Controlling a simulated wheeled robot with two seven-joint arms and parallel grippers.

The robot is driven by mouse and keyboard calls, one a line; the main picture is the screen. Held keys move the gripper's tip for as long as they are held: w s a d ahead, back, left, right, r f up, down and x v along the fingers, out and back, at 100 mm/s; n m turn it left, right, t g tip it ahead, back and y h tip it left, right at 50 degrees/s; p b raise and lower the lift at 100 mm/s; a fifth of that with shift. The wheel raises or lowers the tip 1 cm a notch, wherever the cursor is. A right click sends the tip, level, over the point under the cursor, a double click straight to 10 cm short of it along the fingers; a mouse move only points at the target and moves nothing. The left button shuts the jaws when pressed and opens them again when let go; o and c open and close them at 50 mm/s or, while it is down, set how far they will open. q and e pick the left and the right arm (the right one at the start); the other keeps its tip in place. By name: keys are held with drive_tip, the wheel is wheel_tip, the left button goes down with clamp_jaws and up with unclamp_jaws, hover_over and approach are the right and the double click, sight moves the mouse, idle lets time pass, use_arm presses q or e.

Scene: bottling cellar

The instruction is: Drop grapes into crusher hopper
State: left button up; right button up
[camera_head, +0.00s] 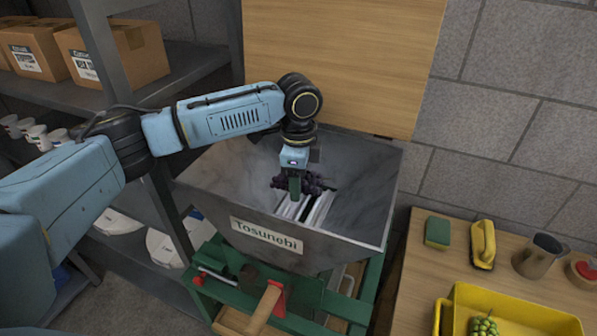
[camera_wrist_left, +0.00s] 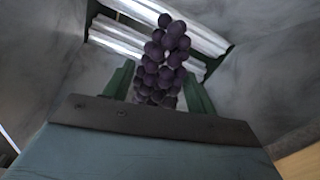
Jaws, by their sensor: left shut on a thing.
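In the left wrist view the grapes (camera_wrist_left: 163,62) hang between the green fingers (camera_wrist_left: 158,88). Below them the pale ribbed rollers (camera_wrist_left: 150,45) show at the hopper's bottom, also seen in the head view (camera_head: 318,212). I cannot tell whether the grapes touch the rollers. My right gripper is not in view.
The hopper's wooden lid (camera_head: 340,60) stands open behind. At right, a wooden table (camera_head: 420,285) holds a yellow crate (camera_head: 530,312) with green grapes (camera_head: 483,326), a sponge (camera_head: 437,232), a yellow brush (camera_head: 483,245) and a metal jug (camera_head: 540,255). Shelves (camera_head: 190,62) with cardboard boxes stand left.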

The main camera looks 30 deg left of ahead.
use_arm(q)
drive_tip(key=shift+f+b, duration=0.3)
drive_tip(key=shift+f, duration=2.35)
drive_tip(key=o, duration=0.8)
drive_tip(key=shift+o, duration=0.2)
drive_tip(key=shift+r, duration=0.1)
wheel_tip(320, 180, up, 13)
